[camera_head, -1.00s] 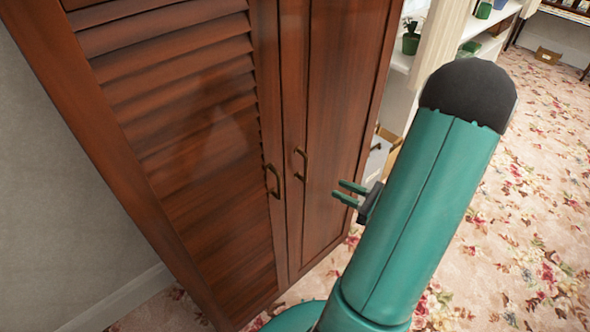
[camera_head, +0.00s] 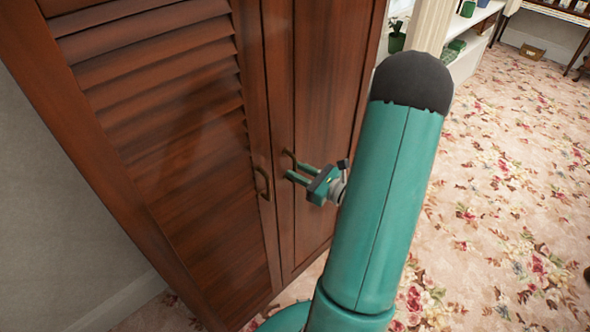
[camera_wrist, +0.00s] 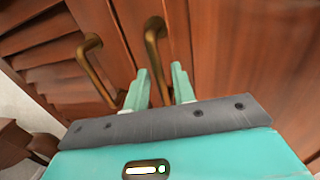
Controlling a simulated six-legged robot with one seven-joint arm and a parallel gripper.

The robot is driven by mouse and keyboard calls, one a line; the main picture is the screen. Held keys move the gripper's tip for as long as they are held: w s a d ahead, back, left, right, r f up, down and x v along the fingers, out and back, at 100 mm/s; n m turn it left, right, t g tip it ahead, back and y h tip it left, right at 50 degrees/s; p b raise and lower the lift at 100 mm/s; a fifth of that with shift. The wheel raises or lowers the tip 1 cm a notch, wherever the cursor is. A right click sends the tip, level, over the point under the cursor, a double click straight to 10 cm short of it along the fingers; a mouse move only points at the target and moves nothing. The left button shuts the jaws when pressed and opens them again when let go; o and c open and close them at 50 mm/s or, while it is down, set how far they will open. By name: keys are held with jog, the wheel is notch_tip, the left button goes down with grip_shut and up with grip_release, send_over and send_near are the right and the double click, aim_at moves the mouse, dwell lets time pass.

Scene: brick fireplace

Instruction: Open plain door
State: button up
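The plain door (camera_head: 327,90) is the smooth reddish-brown right-hand door of a wooden cabinet, and it is closed. Its brass handle (camera_head: 287,156) is partly hidden by my gripper (camera_head: 293,171) in the head view. In the wrist view, the plain door's handle (camera_wrist: 153,42) rises just beyond my gripper (camera_wrist: 160,78). The two green fingers are apart, with the handle's lower part showing in the gap between them. I cannot tell whether either finger touches the handle.
The louvred left door (camera_head: 165,120) is closed, and its brass handle (camera_head: 262,183) is close to the left of my gripper. White shelves (camera_head: 463,55) with plants stand beyond the cabinet. Open floral carpet (camera_head: 500,200) lies to the right.

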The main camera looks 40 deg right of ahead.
jog(key=shift+x, duration=0.8)
jog(key=shift+s, duration=0.1)
grip_shut()
